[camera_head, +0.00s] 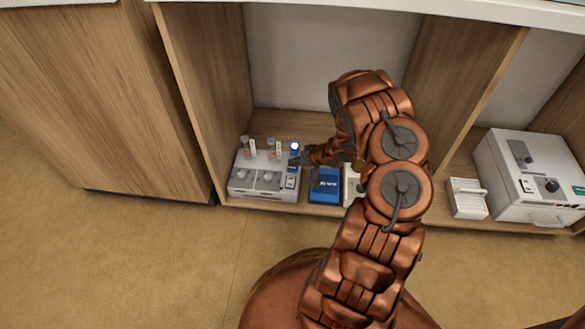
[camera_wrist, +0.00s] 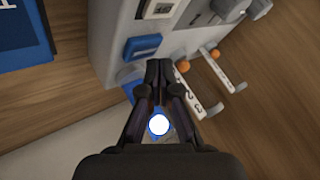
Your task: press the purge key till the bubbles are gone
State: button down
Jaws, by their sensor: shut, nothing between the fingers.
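A grey pump unit (camera_head: 262,190) sits on the low shelf, with two round knobs on top and two numbered tags with orange parts at its back. It also shows in the wrist view (camera_wrist: 107,40). A blue key (camera_wrist: 142,46) is on its face, beside a small white-framed switch or display (camera_wrist: 158,9). A round white-blue light (camera_head: 294,146) glows at the back right corner; it shows between my fingers in the wrist view (camera_wrist: 159,124). My gripper (camera_wrist: 158,70) is shut and empty, its tips just short of the blue key in the picture. Contact cannot be told. No bubbles can be made out.
A blue box (camera_head: 325,185) stands right of the unit, with a pale item (camera_head: 352,185) beside it, partly behind my arm. Wooden partitions close in the shelf bay. A white machine (camera_head: 530,175) and small white box (camera_head: 467,198) stand in the right bay. The floor in front is clear.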

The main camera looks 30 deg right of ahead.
aim_at(294, 169)
jog(key=shift+f, duration=0.35)
jog(key=shift+f, duration=0.35)
dwell(0.9)
jog(key=shift+r, duration=0.1)
jog(key=shift+r+p, duration=0.7)
jog(key=shift+p, duration=0.25)
jog(key=shift+r+p, duration=2.2)
jog(key=shift+r, duration=0.35)
jog(key=shift+f, duration=0.1)
